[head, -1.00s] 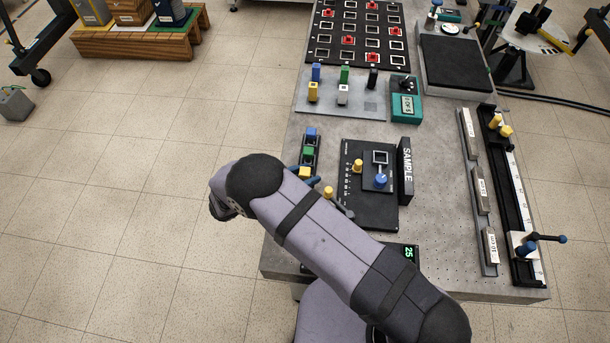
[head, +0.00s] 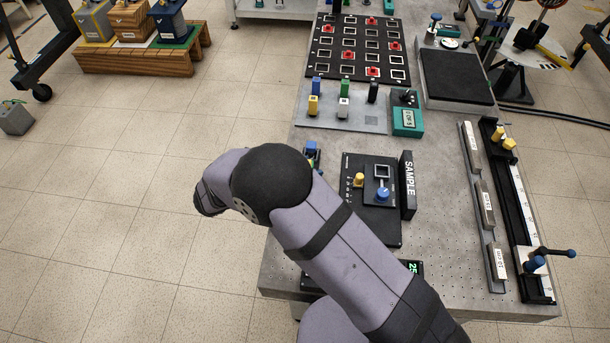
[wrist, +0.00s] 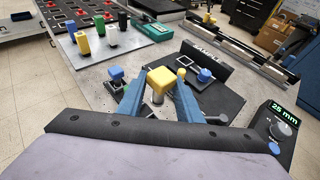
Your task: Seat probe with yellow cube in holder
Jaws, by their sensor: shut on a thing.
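My gripper (wrist: 158,97) has blue fingers closed on the probe with the yellow cube (wrist: 161,78). The cube sits just above the fingertips, with its metal shaft between them. My arm hides the gripper, the yellow cube and most of the strip in the head view. I cannot tell whether the probe's lower end touches anything.
A black plate (head: 384,232) with yellow and blue knobs and a SAMPLE block (head: 407,185) lies right of the gripper. A grey plate (head: 340,122) with several coloured probes and a teal meter (head: 407,118) stand farther back. A 25 mm readout (wrist: 284,115) is at right.

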